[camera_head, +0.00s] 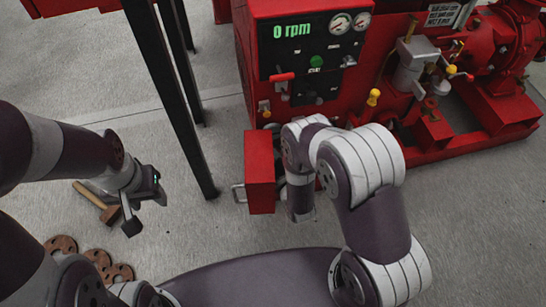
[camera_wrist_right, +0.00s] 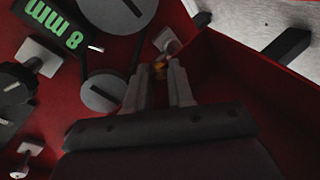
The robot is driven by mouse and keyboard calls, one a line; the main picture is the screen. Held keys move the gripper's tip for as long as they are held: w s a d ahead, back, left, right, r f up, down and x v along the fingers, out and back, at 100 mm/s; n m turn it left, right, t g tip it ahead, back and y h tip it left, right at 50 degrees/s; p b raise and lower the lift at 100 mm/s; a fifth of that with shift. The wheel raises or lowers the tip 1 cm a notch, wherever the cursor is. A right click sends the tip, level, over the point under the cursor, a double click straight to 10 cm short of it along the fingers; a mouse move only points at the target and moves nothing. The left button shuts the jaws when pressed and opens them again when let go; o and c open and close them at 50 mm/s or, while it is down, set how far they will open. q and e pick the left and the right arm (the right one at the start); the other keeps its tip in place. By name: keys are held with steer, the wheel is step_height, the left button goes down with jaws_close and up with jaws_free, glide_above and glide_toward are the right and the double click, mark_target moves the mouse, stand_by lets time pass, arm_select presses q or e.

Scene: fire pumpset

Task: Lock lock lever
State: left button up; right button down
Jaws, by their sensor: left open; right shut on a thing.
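In the head view, the right gripper is hidden behind my right arm and a red box panel (camera_head: 260,165). My left gripper (camera_head: 148,212) is open and empty above the floor at the left, well away from the lever.
The red pump unit (camera_head: 400,20) with its "0 rpm" display panel (camera_head: 312,40) stands at the back. In the wrist view, an "8 mm" display (camera_wrist_right: 50,28) and grey dials (camera_wrist_right: 103,92) are close by. Dark posts (camera_head: 165,80) stand between the arms. A wooden-handled mallet (camera_head: 95,200) lies on the floor.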

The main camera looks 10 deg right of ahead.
steer(key=c, duration=1.2)
jaws_free()
steer(key=shift+c, duration=0.2)
steer(key=shift+r, duration=0.1)
